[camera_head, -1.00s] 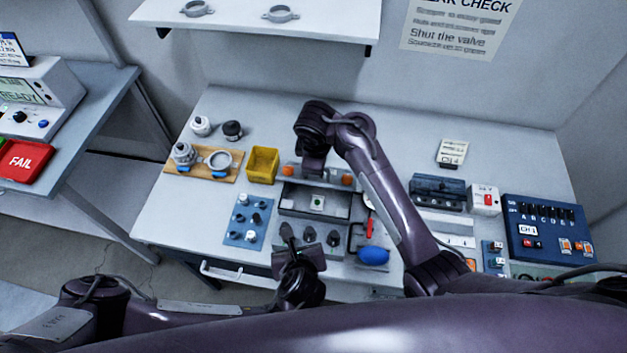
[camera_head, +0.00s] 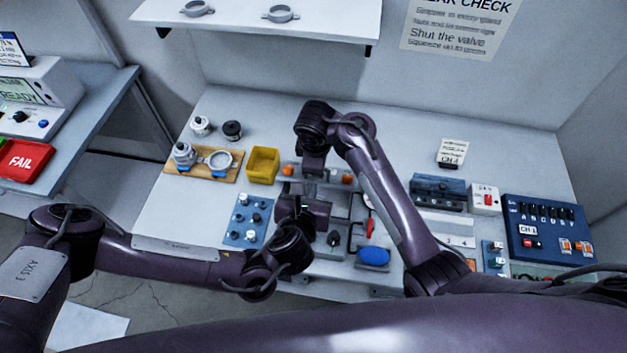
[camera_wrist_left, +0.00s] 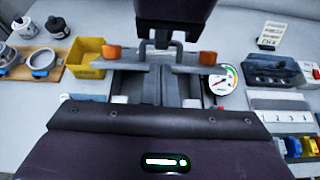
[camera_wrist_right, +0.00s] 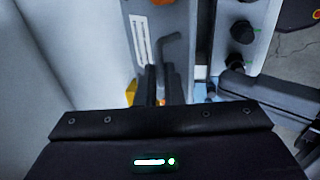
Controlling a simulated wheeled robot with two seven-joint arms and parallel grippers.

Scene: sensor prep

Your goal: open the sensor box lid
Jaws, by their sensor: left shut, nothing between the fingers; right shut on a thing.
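The grey sensor box (camera_head: 341,204) sits mid-bench, largely covered by my left gripper in the head view. In the left wrist view the box (camera_wrist_left: 122,86) shows beyond the wrist. A grey plate with orange blocks (camera_wrist_left: 187,68) lies along its far side. My right gripper (camera_wrist_left: 161,43) is shut on a bent grey handle at this plate; the handle (camera_wrist_right: 172,42) also shows in the right wrist view. My left gripper (camera_head: 306,204) is shut and empty over the box. Whether it touches the box is hidden. I cannot clearly make out the lid's angle.
A yellow bin (camera_head: 263,165) and a wooden tray (camera_head: 228,178) stand left. A blue panel with knobs (camera_head: 245,222) is left of the box. A blue bulb (camera_head: 373,257) lies at the front right, and a gauge (camera_wrist_left: 223,80) close by.

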